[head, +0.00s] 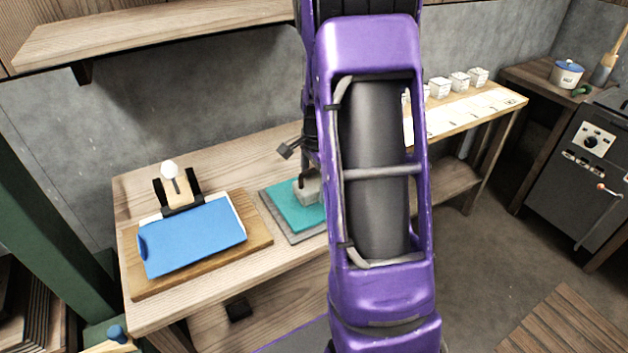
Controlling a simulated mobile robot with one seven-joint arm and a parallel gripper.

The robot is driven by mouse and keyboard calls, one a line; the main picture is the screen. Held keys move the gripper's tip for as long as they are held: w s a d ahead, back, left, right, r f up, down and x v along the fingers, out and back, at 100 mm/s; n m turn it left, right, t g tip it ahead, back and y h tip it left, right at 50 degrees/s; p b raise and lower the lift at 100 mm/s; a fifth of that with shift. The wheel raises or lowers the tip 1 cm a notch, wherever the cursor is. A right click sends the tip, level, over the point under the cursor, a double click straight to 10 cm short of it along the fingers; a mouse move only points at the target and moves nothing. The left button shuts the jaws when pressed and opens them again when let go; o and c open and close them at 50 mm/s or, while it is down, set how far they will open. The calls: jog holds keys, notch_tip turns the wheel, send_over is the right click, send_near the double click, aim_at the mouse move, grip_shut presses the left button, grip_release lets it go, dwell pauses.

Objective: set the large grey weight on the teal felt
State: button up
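A grey block, which looks like the large grey weight (308,191), shows at the left edge of my purple arm. It is over the teal felt (292,213), with a dark curved piece at its top. I cannot tell whether it rests on the felt or is held just above it. The teal felt lies on a grey slab on the wooden bench. My arm covers the right part of the felt and weight. Dark parts near my wrist show just above the weight, but my gripper's fingers are hidden behind the arm.
A blue sheet (192,236) lies on a wooden board (256,240) at the bench's left, before a stand with a white knob (169,169). A shelf (150,32) hangs above.

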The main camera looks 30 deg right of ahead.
notch_tip(320, 180, up, 12)
jog(key=s+p, duration=0.1)
jog(key=shift+s+r, duration=0.15)
dwell(0.3)
dwell(0.3)
